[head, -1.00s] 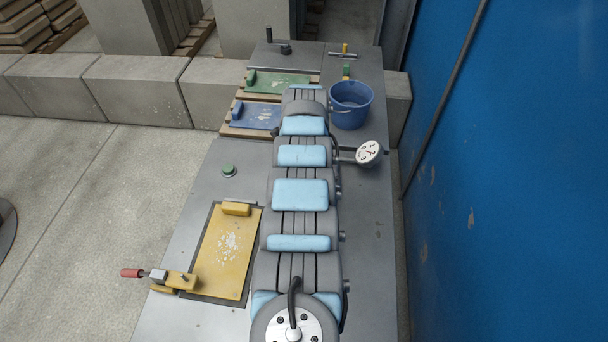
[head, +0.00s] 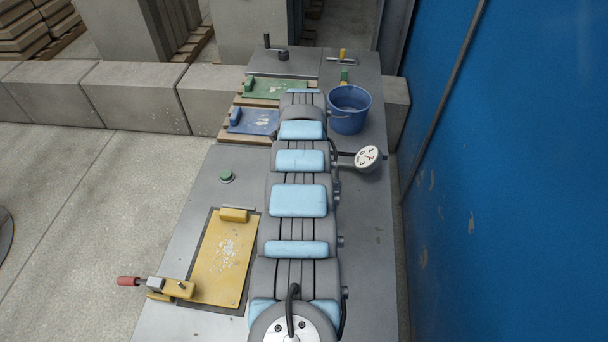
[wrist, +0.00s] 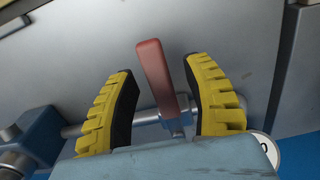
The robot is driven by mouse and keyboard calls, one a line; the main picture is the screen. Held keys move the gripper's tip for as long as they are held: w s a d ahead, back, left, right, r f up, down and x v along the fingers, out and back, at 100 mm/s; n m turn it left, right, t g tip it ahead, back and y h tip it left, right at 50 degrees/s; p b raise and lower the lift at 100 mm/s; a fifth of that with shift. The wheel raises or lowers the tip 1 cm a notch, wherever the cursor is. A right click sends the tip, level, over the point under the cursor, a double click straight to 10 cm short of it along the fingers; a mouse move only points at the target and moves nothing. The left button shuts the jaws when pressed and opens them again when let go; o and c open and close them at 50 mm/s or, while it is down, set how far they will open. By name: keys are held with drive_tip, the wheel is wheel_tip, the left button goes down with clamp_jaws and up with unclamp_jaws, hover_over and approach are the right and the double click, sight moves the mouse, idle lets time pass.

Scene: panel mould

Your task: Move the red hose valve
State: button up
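The red hose valve (wrist: 156,75) shows in the wrist view as a flat red lever on a metal pipe (wrist: 140,120). My gripper (wrist: 165,85) has two yellow ribbed fingers with dark inner pads. They are open, one on each side of the lever, with a gap visible on both sides. The pipe passes behind the fingers. In the head view, my arm hides the valve and the gripper.
A blue bucket (head: 348,112) and a white gauge (head: 367,158) stand right of my arm. Left are a green panel (head: 275,88), a blue panel (head: 255,121), a yellow panel (head: 222,258) and a red-handled clamp (head: 128,281). A blue wall (head: 520,170) borders the right.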

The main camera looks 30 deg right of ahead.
drive_tip(key=shift+r, duration=0.1)
wheel_tip(320, 180, up, 12)
idle(0.6)
idle(0.5)
